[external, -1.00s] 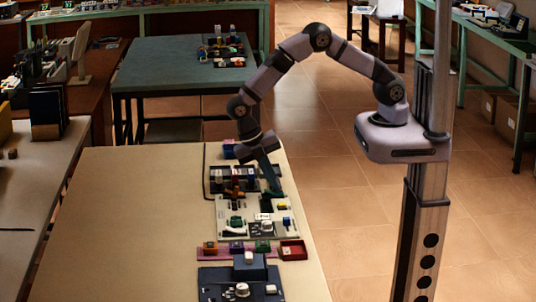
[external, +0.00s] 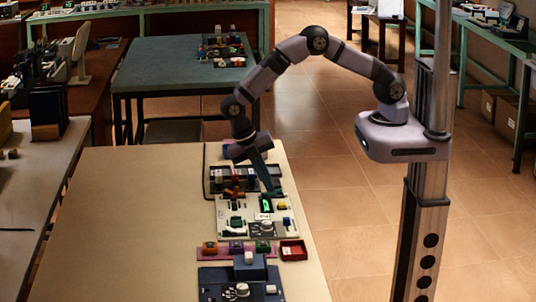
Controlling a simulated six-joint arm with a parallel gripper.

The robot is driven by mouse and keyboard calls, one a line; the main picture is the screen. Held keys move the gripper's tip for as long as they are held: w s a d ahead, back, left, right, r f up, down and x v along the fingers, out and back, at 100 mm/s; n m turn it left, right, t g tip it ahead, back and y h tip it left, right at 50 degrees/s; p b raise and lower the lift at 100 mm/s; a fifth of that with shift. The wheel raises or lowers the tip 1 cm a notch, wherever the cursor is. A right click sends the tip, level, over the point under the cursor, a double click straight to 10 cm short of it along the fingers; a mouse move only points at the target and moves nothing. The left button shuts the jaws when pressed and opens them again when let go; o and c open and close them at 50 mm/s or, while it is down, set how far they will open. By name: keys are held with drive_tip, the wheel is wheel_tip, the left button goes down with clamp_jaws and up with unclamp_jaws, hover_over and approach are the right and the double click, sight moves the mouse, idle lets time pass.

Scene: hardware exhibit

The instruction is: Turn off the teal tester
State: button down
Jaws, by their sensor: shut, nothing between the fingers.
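On the cream board (external: 231,229) in the external view stands a small dark teal device with a bright green lit face (external: 266,204), which looks like the teal tester. Its switch is too small to make out. My gripper (external: 270,188) is shut and empty, pointing down just behind and above the lit face at the board's far edge. The picture does not show clearly whether its tips touch anything. The gripper hides part of what stands behind it.
A white knob (external: 267,225) and small coloured parts sit on the same board. A rack of coloured blocks (external: 234,180) stands just behind. In front are a pink strip (external: 222,253), a red tray (external: 293,250) and a dark blue panel (external: 215,282). The table's left side (external: 130,220) is clear.

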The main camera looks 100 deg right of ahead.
drive_tip(key=v, duration=1.3)
drive_tip(key=shift+w, duration=0.45)
drive_tip(key=shift+r, duration=0.1)
drive_tip(key=shift+a+b, duration=0.1)
drive_tip(key=shift+b, duration=0.45)
drive_tip(key=shift+s+a+r+g+b, duration=0.2)
drive_tip(key=shift+s+g+b, duration=0.3)
drive_tip(key=shift+b, duration=0.45)
drive_tip(key=shift+f, duration=0.15)
drive_tip(key=p+x, duration=0.3)
drive_tip(key=x, duration=1)
drive_tip(key=shift+s+f, duration=0.2)
drive_tip(key=shift+f, duration=0.1)
